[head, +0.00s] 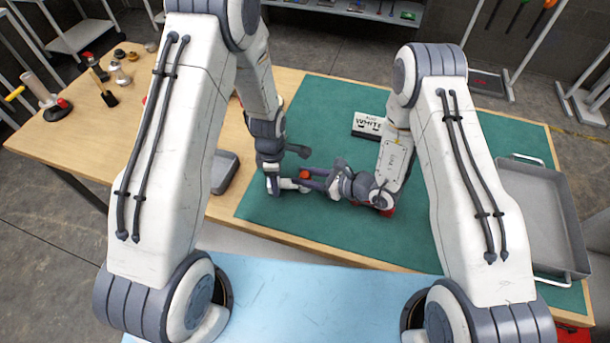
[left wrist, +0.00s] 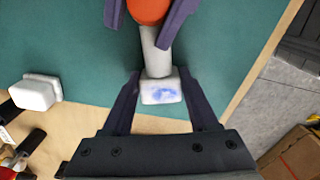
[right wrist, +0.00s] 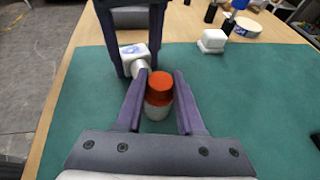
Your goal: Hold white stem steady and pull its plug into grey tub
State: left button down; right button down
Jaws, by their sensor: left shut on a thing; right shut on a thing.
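The white stem (left wrist: 156,60) has a block-like foot with a blue mark, which my left gripper (left wrist: 157,95) is shut on. The stem and foot also show in the right wrist view (right wrist: 135,52). The orange-red plug (head: 305,174) is at the other end of the stem. My right gripper (right wrist: 160,88) is shut on the plug (right wrist: 159,84), with its fingers on either side. A pale part shows below the plug there. A small grey tub (head: 226,168) stands left of the mat, partly hidden by my left arm. Whether plug and stem are still joined is unclear.
The green mat (head: 330,105) lies on a wooden table. A WHITE sign (head: 369,124) stands behind my right gripper. A large grey tray (head: 545,215) with handles is at the right. Another white block (right wrist: 212,40) and several small things stand to the left on the table.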

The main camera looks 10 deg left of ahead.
aim_at(305, 174)
pick_arm(q)
jog(key=shift+a, duration=0.1)
pick_arm(e)
jog(key=shift+d+r, duration=0.1)
jog(key=shift+r, duration=0.55)
jog(key=shift+r, duration=2.25)
pick_arm(q)
jog(key=shift+c, duration=0.4)
grip_release()
notch_tip(305, 174, up, 12)
